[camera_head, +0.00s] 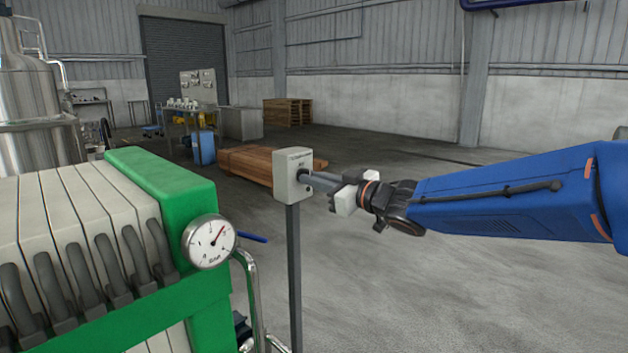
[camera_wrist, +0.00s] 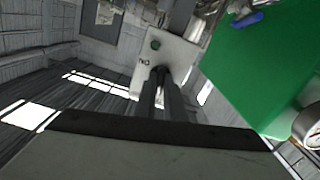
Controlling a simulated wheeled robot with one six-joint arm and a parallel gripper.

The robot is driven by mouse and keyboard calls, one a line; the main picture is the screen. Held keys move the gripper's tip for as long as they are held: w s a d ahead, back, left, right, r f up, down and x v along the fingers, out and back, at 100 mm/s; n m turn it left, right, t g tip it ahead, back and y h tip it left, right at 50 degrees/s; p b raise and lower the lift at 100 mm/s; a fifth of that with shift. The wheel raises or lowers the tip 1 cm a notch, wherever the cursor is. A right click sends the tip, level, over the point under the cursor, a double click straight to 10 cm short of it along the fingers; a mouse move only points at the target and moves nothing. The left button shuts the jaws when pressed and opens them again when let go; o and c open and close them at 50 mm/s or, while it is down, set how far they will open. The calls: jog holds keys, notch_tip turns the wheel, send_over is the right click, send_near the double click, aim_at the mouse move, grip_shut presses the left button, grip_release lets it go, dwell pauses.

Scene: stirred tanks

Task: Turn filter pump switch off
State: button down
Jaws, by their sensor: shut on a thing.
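The filter pump switch box (camera_head: 292,176) is a small light grey box on a dark upright post, to the right of the green filter press. My gripper (camera_head: 305,176) reaches it from the right, with its fingers at the face of the box. In the wrist view the box face (camera_wrist: 178,55) appears tilted, with a round green spot and a small label. The fingertips (camera_wrist: 161,74) are shut on the dark switch knob, which they mostly hide. I cannot tell which position the knob points to.
The green filter press (camera_head: 165,190) with pale plates and a round gauge (camera_head: 209,241) stands close at the left. Wooden beams (camera_head: 245,165) lie behind the post. A metal pipe (camera_head: 250,290) runs beside the press. The floor at the right (camera_head: 450,290) is clear.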

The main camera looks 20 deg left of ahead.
jog(key=shift+f+m, duration=0.1)
jog(key=shift+m, duration=1.1)
jog(key=c, duration=1.8)
grip_release()
jog(key=shift+c, duration=0.2)
jog(key=shift+d, duration=0.15)
jog(key=v, duration=1.7)
jog(key=shift+s+d, duration=0.1)
jog(key=shift+s, duration=0.05)
